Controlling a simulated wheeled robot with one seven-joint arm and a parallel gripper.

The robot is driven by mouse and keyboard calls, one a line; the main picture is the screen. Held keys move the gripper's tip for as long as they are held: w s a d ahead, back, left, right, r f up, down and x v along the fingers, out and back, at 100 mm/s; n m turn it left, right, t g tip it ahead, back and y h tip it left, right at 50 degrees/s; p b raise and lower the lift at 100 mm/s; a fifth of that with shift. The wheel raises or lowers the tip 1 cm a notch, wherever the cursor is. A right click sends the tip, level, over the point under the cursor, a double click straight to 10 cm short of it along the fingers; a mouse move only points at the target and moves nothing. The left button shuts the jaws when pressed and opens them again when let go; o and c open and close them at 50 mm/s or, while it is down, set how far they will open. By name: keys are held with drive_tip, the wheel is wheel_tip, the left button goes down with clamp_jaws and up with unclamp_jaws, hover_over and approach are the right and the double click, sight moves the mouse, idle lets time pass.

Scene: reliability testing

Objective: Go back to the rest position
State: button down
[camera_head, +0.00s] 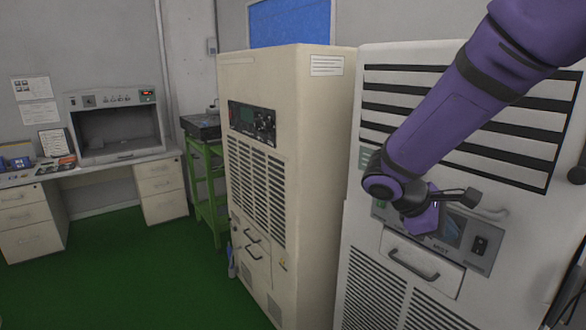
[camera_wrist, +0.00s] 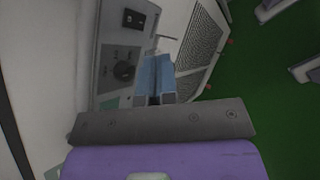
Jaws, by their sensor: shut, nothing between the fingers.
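My purple arm reaches in from the upper right in the head view and bends in front of the white cabinet (camera_head: 390,258). In the wrist view my gripper (camera_wrist: 157,62) shows as two blue-grey fingers close together, shut and empty. They are seen over the cabinet front, below a black switch (camera_wrist: 133,20). Whether the fingertips touch the panel cannot be told. Part of the panel is hidden behind my wrist.
A beige cabinet (camera_head: 313,150) stands left of the white one. A green stand (camera_head: 208,190) is beyond it, and a desk (camera_head: 100,172) with a grey enclosure (camera_head: 117,120) is at the far left. The green floor (camera_head: 140,275) in front of the desk is clear.

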drive_tip(key=s+r+m+t+y, duration=0.2)
drive_tip(key=s+r+m+y, duration=0.3)
drive_tip(key=s, duration=0.4)
drive_tip(key=s+r+m+t+y, duration=0.3)
drive_tip(key=s+r+m+y, duration=0.1)
drive_tip(key=s, duration=0.6)
drive_tip(key=shift+s+d+r+m+t+y, duration=0.2)
drive_tip(key=shift+d+r+m+t+y, duration=0.15)
drive_tip(key=shift+r+m, duration=0.8)
drive_tip(key=shift+a+r+n, duration=0.1)
drive_tip(key=shift+r+n, duration=0.05)
drive_tip(key=shift+n, duration=0.1)
